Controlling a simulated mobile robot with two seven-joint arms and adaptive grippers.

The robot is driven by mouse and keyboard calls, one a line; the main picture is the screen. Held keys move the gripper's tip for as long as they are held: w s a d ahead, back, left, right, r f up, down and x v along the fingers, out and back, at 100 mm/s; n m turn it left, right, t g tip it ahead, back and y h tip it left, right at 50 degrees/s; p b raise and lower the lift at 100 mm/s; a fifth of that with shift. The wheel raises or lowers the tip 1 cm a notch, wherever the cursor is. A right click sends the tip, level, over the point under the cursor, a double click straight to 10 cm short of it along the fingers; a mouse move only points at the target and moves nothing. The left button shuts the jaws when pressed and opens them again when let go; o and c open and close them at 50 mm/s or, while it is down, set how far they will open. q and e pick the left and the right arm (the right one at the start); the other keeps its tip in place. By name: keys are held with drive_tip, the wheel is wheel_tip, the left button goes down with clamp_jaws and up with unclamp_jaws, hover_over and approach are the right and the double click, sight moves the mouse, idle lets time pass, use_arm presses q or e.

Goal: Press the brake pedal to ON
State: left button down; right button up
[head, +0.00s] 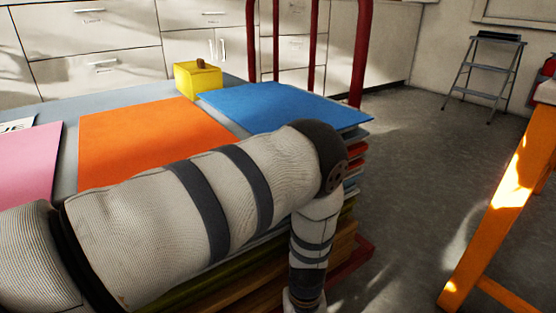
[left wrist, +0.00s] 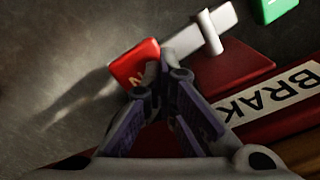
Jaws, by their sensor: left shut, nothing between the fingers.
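In the left wrist view the brake pedal is a pale grey bar (left wrist: 226,18) held at a small light post (left wrist: 210,32). Its near end carries a red block (left wrist: 133,64) with part of a white letter showing, perhaps an N. A green block (left wrist: 277,9) is at the upper right, cut by the frame edge. A white label (left wrist: 275,92) reading "BRAK" lies on the red base beside it. My left gripper (left wrist: 173,72) is shut and empty, its tips at the red block and overlapping its edge; I cannot tell whether they touch. The pedal and gripper are hidden in the head view.
My left arm reaches over a table with orange (head: 140,138), blue (head: 280,106) and pink (head: 28,175) sheets, then bends down past its right edge. A yellow box (head: 198,82) stands at the back. An orange table (head: 510,200) is at right; floor between is clear.

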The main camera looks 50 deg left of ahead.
use_arm(q)
drive_tip(key=shift+f+b, duration=0.6)
drive_tip(key=shift+f, duration=0.6)
idle(0.4)
drive_tip(key=shift+r, duration=0.1)
drive_tip(key=shift+r+p, duration=2.25)
drive_tip(key=shift+r, duration=1.35)
drive_tip(key=shift+f, duration=0.15)
